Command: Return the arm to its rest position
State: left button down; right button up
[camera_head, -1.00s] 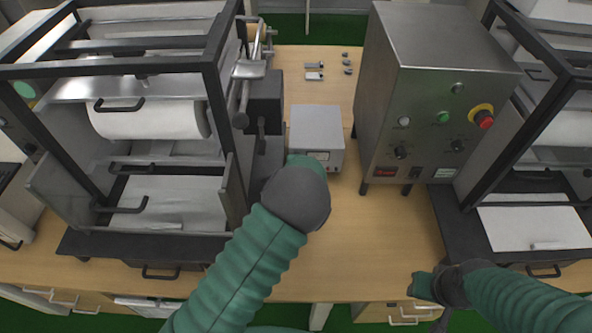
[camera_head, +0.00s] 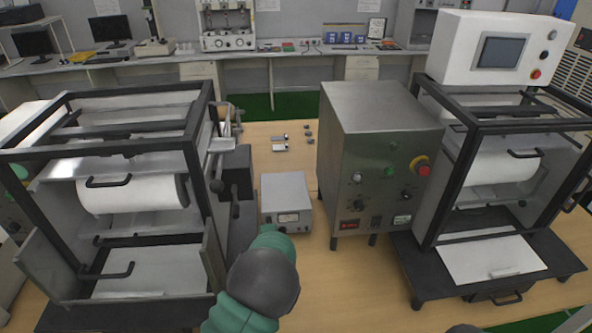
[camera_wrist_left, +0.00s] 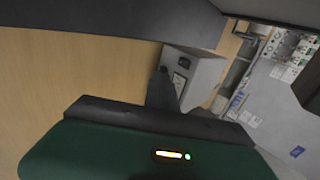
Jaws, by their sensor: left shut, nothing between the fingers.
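My left arm comes up from the bottom of the head view, with a green ribbed sleeve and a dark grey wrist. Most of its gripper is hidden behind the wrist there. In the left wrist view my left gripper (camera_wrist_left: 161,78) shows as a green body with dark fingers. They are shut and empty. They point toward the small grey meter box (camera_wrist_left: 195,75), which also stands beyond the wrist in the head view (camera_head: 286,197). Only small bits of my right arm show at the bottom right edge of the head view; its gripper is out of sight.
A black-framed machine (camera_head: 130,205) stands on the left and another (camera_head: 505,190) on the right. A steel control box (camera_head: 375,160) with a red button stands between them. Small metal parts (camera_head: 280,143) lie farther back. Bare wooden table (camera_head: 345,285) shows right of my left wrist.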

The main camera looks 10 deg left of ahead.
pick_arm(q)
jog(key=s+r+n+g, duration=0.2)
jog(key=s+n, duration=0.3)
jog(key=s, duration=0.6)
jog(key=s+r+n+g+h, duration=0.1)
jog(key=s+r+n, duration=0.2)
jog(key=s, duration=0.8)
jog(key=s+r+n+g+h, duration=0.1)
jog(key=s+r+n+g, duration=0.1)
jog(key=s+n, duration=0.4)
jog(key=s, duration=0.5)
jog(key=shift+r+n+g, duration=0.25)
jog(key=shift+n+g, duration=0.05)
jog(key=shift+n, duration=0.1)
jog(key=shift+d, duration=0.25)
jog(key=shift+a, duration=0.15)
